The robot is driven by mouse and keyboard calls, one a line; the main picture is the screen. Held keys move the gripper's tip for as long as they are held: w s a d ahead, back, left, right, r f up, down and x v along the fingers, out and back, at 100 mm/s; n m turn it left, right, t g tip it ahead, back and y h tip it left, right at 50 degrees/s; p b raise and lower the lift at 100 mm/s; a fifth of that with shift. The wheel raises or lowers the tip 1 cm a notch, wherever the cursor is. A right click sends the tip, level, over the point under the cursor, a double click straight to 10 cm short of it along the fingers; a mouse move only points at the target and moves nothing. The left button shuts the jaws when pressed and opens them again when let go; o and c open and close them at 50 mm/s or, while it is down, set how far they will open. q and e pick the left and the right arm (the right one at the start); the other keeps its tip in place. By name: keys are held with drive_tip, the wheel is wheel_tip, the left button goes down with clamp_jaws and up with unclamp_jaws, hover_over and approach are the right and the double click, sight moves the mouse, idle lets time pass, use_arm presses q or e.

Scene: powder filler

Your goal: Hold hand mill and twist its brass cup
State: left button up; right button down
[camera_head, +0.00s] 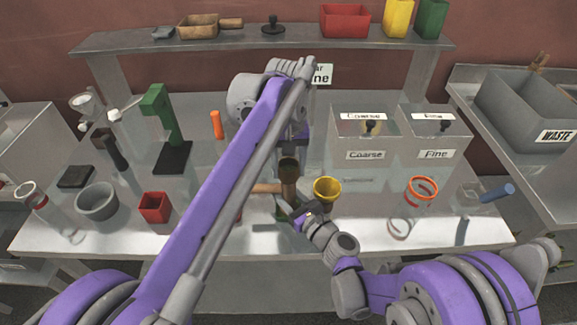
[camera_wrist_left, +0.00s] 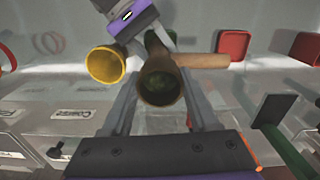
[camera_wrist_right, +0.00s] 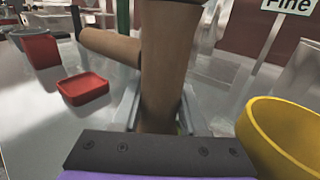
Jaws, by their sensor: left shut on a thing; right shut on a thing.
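The hand mill (camera_head: 289,188) is an upright brown cylinder with a wooden side handle (camera_head: 266,188) pointing left. Its dark brass cup (camera_wrist_left: 160,85) is at the top, its open mouth facing the left wrist camera. My left gripper (camera_head: 290,158) reaches down from above, its fingers on either side of the cup and shut on it. My right gripper (camera_head: 292,208) comes in from the front right and is shut on the mill's body, which fills the space between its fingers in the right wrist view (camera_wrist_right: 161,110). The mill's lower end is hidden in the head view.
A yellow cup (camera_head: 326,187) stands close right of the mill. Clear bins labelled Coarse (camera_head: 365,155) and Fine (camera_head: 434,155) are behind it. A red box (camera_head: 155,207), grey bowl (camera_head: 97,200) and green stand (camera_head: 170,130) are left. An orange-rimmed jar (camera_head: 422,187) is right.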

sight(288, 164)
use_arm(q)
drive_tip(key=m, duration=0.4)
drive_tip(key=shift+m, duration=0.3)
drive_tip(key=m, duration=0.3)
drive_tip(key=shift+m, duration=0.3)
drive_tip(key=m, duration=0.4)
drive_tip(key=shift+m, duration=2.2)
drive_tip(key=o, duration=1.4)
wheel_tip(288, 164, up, 12)
